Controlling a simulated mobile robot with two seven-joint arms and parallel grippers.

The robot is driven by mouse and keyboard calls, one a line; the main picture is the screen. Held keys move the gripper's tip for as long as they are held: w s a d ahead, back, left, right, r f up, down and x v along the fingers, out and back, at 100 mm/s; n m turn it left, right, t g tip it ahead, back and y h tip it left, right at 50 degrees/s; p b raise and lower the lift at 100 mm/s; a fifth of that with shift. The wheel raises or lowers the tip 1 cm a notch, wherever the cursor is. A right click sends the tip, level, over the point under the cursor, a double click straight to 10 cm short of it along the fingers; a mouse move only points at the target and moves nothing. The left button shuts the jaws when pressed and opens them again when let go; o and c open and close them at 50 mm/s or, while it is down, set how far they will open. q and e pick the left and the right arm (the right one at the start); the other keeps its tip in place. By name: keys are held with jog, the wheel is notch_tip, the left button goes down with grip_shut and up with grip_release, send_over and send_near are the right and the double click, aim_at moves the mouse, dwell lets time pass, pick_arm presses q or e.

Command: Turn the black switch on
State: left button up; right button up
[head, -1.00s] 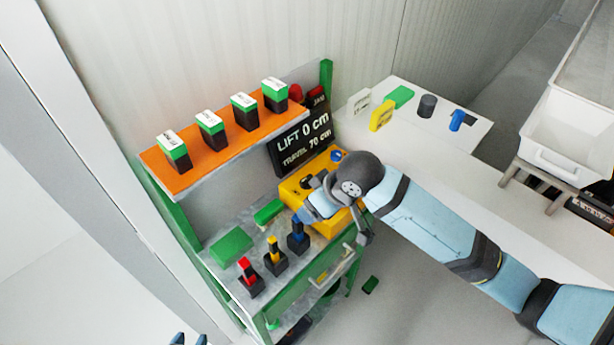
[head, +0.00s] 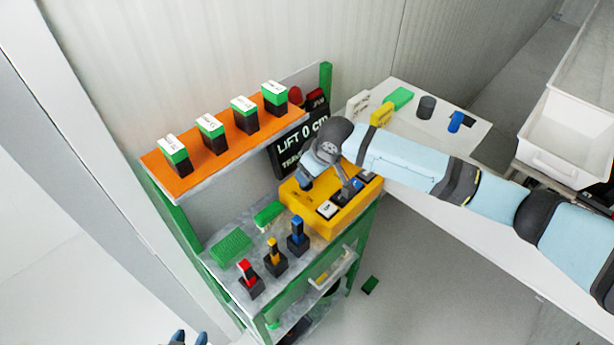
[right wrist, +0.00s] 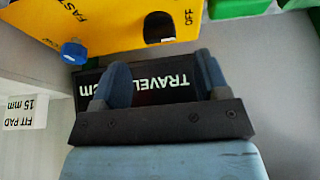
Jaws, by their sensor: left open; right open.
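The yellow control box (head: 322,222) stands on the bench, and its edge also shows in the right wrist view (right wrist: 110,22). In that view a black switch (right wrist: 158,28) sits on it beside the word OFF, with a blue knob (right wrist: 73,51) nearby. I cannot tell the switch's position. My right gripper (right wrist: 155,88) is open and empty, its fingers apart in front of the dark TRAVEL display (right wrist: 160,83). In the head view the right arm reaches over the box and hides part of it. My left gripper (head: 188,338) is open at the bottom edge, away from the box.
An orange shelf (head: 190,180) holds several green-and-black blocks. Red, yellow and blue-topped black pieces (head: 275,262) stand along the bench front, near green pads (head: 231,250). A white table (head: 465,135) at right holds small parts. A white bin (head: 565,140) is at far right.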

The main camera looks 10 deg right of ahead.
jog(key=shift+x, duration=2.75)
jog(key=c, duration=0.9)
